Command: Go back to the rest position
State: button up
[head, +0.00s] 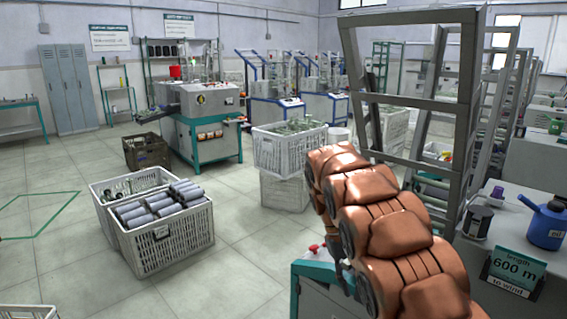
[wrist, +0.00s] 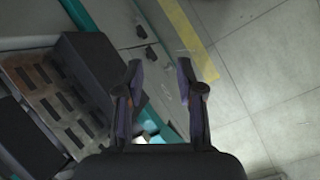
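My gripper (wrist: 160,76) shows in the wrist view with its two dark fingers apart and nothing between the tips. It hangs over a teal machine edge (wrist: 80,14) and the grey floor, with a yellow floor stripe (wrist: 188,38) just beyond the fingers. In the head view my brown, padded arm fills the lower right; the gripper itself cannot be made out there.
In the head view, a grey frame (head: 349,62) stands close behind my arm. A blue oil can (head: 547,226), a dark tin (head: 478,222) and a "600 m" sign (head: 514,269) are at right. White crates (head: 168,246) stand on the floor at left, with open floor around them.

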jog(key=s+d+r+m+y, duration=0.1)
jog(key=s+d, duration=0.1)
jog(key=s, duration=0.7)
jog(key=s+d+r+m+y, duration=0.1)
jog(key=s+d+r, duration=0.1)
jog(key=s, duration=0.6)
jog(key=s+a+f+y, duration=0.1)
jog(key=s+f, duration=0.2)
jog(key=s, duration=0.7)
jog(key=s+a+f, duration=0.1)
jog(key=s+f, duration=0.1)
jog(key=s, duration=0.8)
notch_tip(320, 180, up, 17)
jog(key=w+t+p, duration=0.1)
jog(key=t+p, duration=0.1)
jog(key=p, duration=1.3)
jog(key=shift+w+a+p, duration=0.15)
jog(key=shift+w+p, duration=0.1)
jog(key=shift+p, duration=0.1)
jog(key=shift+f, duration=0.15)
